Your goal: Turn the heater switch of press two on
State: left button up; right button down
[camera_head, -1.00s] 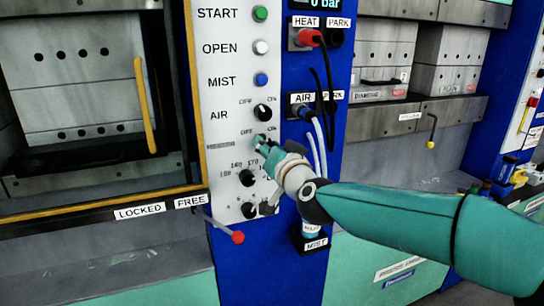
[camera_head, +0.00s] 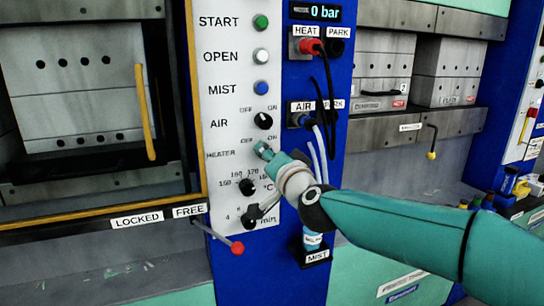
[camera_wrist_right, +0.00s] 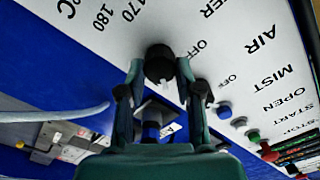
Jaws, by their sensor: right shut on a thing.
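The heater switch (camera_wrist_right: 160,63) is a black round knob on the white control panel, with OFF printed beside it in the right wrist view. My right gripper (camera_wrist_right: 160,72) is shut on it, one finger on each side. In the head view my right gripper (camera_head: 262,150) is at the panel beside the HEATER label (camera_head: 220,154), and its fingers hide the switch. I cannot tell for sure which way the switch points. My left gripper is in neither view.
The black air switch (camera_head: 263,121) is just above, and the temperature knob (camera_head: 247,187) and minutes knob (camera_head: 249,219) are just below. Cables hang from the heat plug (camera_head: 308,46) and air plug (camera_head: 306,120) to the right. A red-tipped lever (camera_head: 237,248) sticks out below the panel.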

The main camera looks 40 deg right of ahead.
jog(key=c, duration=0.8)
grip_release()
jog(key=shift+s+d+r, duration=0.1)
jog(key=shift+d, duration=0.1)
jog(key=shift+a, duration=0.1)
jog(key=v, duration=1.1)
jog(key=shift+s, duration=0.4)
